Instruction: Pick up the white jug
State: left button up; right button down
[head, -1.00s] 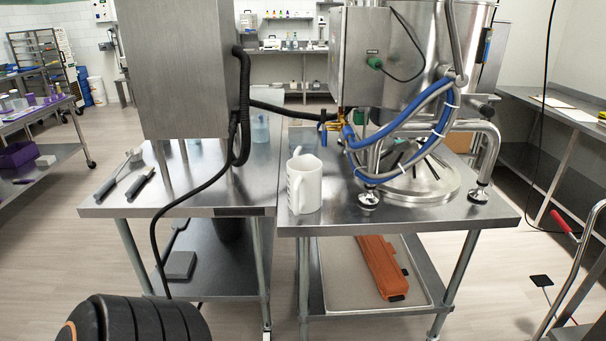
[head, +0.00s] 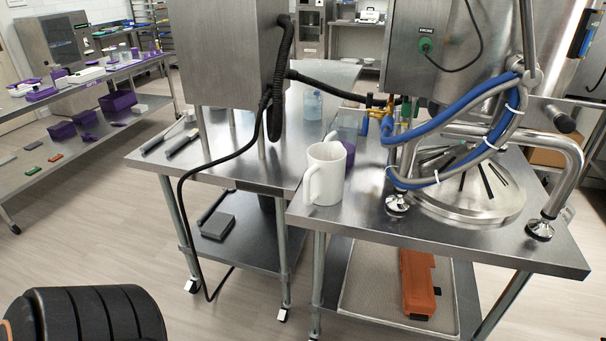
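The white jug (head: 325,174) stands upright on the steel table (head: 345,212), near its left front edge. Its handle points to the left and toward me. It is left of the depositor's round steel base and blue hose. Nothing holds it. Neither of my grippers shows in the head view. A black ribbed part of mine fills the lower left corner.
The steel depositor (head: 455,50) with its blue hose (head: 470,157) stands right of the jug. A steel cabinet (head: 231,50) and a black cable (head: 190,215) are to the left. An orange case (head: 417,285) lies on the lower shelf. Open floor lies in front.

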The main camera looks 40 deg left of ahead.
aim_at(324, 177)
jog(key=i+l+u, duration=0.45)
jog(key=l+u, duration=0.3)
jog(key=i+l+u, duration=0.15)
jog(key=l, duration=0.2)
jog(key=i+l+u, duration=0.2)
jog(key=l, duration=0.15)
jog(key=k, duration=0.1)
